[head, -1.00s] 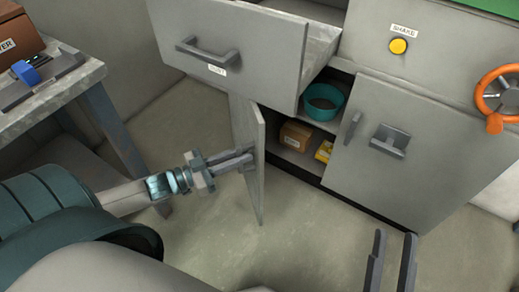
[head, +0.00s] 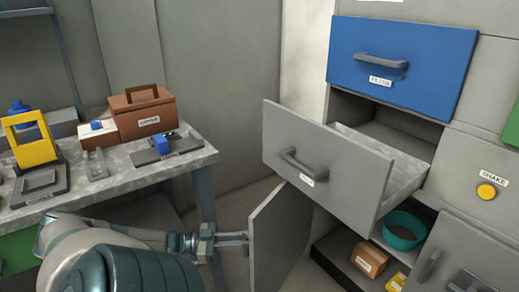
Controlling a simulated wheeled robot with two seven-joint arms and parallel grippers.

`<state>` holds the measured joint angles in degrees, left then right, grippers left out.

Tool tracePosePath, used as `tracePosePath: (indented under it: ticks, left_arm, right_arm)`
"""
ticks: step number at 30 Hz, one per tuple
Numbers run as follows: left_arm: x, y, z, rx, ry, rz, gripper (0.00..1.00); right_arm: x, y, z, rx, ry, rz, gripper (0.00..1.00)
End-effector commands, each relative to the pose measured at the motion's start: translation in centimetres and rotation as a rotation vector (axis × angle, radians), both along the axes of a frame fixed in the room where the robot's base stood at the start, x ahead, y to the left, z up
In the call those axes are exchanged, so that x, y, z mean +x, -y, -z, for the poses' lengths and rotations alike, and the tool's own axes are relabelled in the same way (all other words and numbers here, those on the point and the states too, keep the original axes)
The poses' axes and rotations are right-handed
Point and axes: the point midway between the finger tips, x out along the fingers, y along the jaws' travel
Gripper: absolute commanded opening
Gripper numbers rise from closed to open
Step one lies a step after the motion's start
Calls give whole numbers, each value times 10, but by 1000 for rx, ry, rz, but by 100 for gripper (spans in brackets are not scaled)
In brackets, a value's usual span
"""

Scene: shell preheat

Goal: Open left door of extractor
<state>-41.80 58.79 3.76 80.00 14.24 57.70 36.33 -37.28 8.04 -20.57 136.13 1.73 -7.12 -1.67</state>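The extractor's left door (head: 280,238) is a grey panel below the pulled-out drawer. It stands swung open, its edge out toward the left. My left gripper (head: 234,241) reaches the door's left side from the left, fingertips at the panel. The door's handle cannot be made out there, and I cannot tell whether the fingers are shut on anything. My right gripper is out of view.
The grey drawer (head: 345,170) juts out above the left door. Inside the cupboard are a teal bowl (head: 404,230), a brown box (head: 369,261) and a yellow item (head: 396,283). A bench (head: 110,187) with a brown toolbox (head: 141,116) stands left, its leg near my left arm.

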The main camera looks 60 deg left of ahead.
Motion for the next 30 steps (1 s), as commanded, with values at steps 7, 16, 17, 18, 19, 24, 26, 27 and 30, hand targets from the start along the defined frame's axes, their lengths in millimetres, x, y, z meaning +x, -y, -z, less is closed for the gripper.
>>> tracePosePath:
  ticks: [7,16,17,18,19,24,26,27,30]
  left_arm:
    - [-3,-9,1,0,-1,-4,0]
    - [-3,-9,1,0,-1,-5,27]
    - [-3,-9,1,0,-1,-5,31]
    - [-3,-9,1,0,-1,-4,31]
    - [-3,-9,1,0,-1,-4,31]
    - [-3,-9,0,0,-1,-4,31]
    - [-3,-9,0,0,-1,-4,31]
    - [-3,-9,0,0,-1,-4,31]
    - [-7,-11,1,1,-2,-4,31]
  right_arm:
    - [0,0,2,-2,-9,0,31]
    - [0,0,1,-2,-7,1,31]
    - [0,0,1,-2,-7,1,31]
    - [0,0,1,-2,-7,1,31]
    - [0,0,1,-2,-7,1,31]
    - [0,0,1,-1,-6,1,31]
    - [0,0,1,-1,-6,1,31]
    - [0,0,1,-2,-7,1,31]
    - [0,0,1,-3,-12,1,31]
